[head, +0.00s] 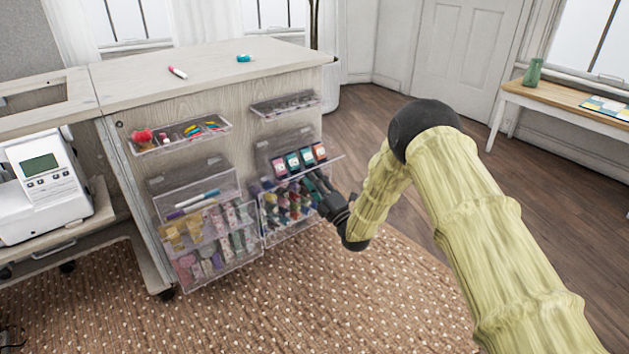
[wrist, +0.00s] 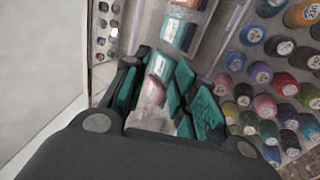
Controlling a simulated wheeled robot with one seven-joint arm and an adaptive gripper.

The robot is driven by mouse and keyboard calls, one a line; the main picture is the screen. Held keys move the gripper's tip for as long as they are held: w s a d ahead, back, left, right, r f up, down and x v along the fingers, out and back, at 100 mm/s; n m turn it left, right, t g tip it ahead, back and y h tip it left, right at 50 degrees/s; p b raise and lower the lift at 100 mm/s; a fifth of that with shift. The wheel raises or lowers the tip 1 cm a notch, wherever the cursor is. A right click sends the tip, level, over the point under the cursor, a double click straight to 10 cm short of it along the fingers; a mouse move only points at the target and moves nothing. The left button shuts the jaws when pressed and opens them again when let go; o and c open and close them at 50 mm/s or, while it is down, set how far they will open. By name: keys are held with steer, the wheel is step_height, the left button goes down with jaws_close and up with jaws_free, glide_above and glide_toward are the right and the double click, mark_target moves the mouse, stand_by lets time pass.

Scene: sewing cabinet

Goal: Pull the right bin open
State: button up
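The cabinet (head: 215,120) carries clear bins in two columns on its front. In the right column, a shallow bin (head: 285,104) is at the top, a bin of coloured packets (head: 300,160) is in the middle, and a bin of thread spools (head: 290,205) is at the bottom. The head view does not single out one as the right bin. My gripper (head: 316,180) is at the right column, just below the packet bin's front edge. In the wrist view, my gripper (wrist: 165,75) has its teal-padded fingers apart, with packets showing between them. Contact with a bin cannot be made out.
The left column holds a top tray (head: 180,133), a middle bin (head: 195,195) and a bottom bin (head: 215,245). A white sewing machine (head: 42,180) stands at left. A marker (head: 178,72) lies on the cabinet top. A side table (head: 560,103) stands at right; the rug in front is clear.

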steer(key=v, duration=1.2)
stand_by(0.5)
steer(key=s+d+f+m+g+h+p, duration=0.1)
steer(key=s+d+f+m+g+h, duration=0.4)
steer(key=s+f+m, duration=0.4)
steer(key=s+d+f+m+g+h+p, duration=0.2)
steer(key=s+d+f+m+h, duration=0.4)
steer(key=s+f, duration=0.5)
steer(key=s+d+m+g+h+p, duration=0.15)
steer(key=s+m+g, duration=0.25)
steer(key=s, duration=0.8)
steer(key=s+d+m+g+h, duration=0.1)
steer(key=s+d+m+g, duration=0.2)
steer(key=s, duration=0.9)
steer(key=s+d+m+g+h+p, duration=0.1)
steer(key=s+d+m+g, duration=0.25)
steer(key=s, duration=0.75)
step_height(320, 180, up, 37)
steer(key=p, duration=3.7)
steer(key=shift+w+a+r+p, duration=0.15)
steer(key=shift+w+a+p, duration=0.15)
steer(key=shift+a, duration=0.15)
steer(key=shift+m+y, duration=0.25)
